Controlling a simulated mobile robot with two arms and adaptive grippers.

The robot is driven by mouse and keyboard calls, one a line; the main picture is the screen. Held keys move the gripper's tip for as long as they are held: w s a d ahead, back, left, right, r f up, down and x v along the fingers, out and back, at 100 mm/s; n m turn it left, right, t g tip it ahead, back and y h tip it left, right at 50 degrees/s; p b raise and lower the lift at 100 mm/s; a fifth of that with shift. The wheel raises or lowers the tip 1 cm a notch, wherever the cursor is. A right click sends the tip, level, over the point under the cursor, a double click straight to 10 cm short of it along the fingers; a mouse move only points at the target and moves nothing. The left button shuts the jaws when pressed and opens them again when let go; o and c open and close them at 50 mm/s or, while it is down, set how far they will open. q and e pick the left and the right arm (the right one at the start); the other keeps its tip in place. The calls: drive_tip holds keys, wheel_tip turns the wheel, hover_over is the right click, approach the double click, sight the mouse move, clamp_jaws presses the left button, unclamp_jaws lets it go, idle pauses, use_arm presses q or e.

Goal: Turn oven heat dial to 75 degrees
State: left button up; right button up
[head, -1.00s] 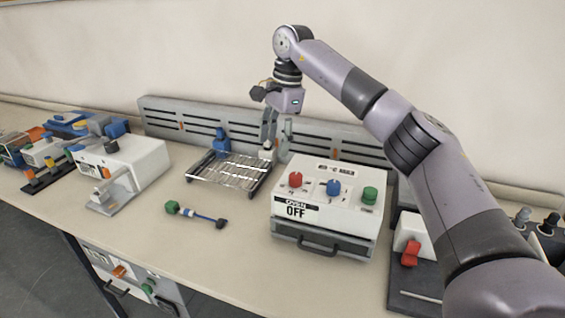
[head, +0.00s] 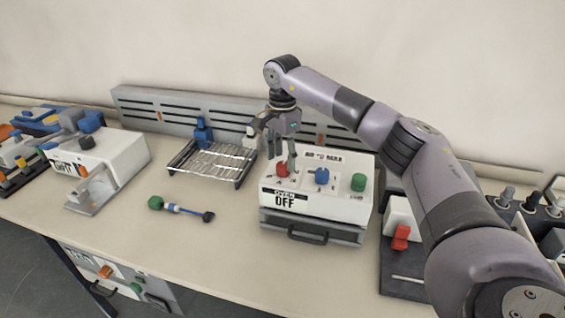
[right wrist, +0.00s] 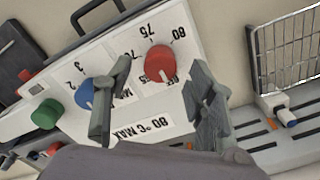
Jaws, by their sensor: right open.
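The white oven box (head: 270,203) stands on the bench in the head view, with a label reading "OVEN OFF" on its front. Its top carries a red dial (head: 282,168), a blue dial (head: 322,176) and a green knob (head: 358,182). In the right wrist view the red dial (right wrist: 160,62) sits by a scale with 75 and 80 marks. My right gripper (head: 281,157) is open above the red dial; in the right wrist view its fingers (right wrist: 155,105) are spread, apart from the dial. The blue dial (right wrist: 85,95) is beside one finger. My left gripper is not in view.
A wire rack (head: 212,162) stands left of the oven, and a green-and-blue tool (head: 180,209) lies in front of it. A white machine (head: 115,155) is further left. A dark base with a red switch (head: 400,238) is right of the oven.

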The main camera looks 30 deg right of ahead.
sight(283, 164)
wheel_tip(283, 164, down, 3)
drive_tip(key=shift+w+r, duration=0.1)
drive_tip(key=c, duration=1.1)
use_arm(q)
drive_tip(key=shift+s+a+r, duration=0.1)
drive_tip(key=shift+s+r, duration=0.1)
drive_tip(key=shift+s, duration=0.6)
use_arm(e)
drive_tip(key=shift+c, duration=0.2)
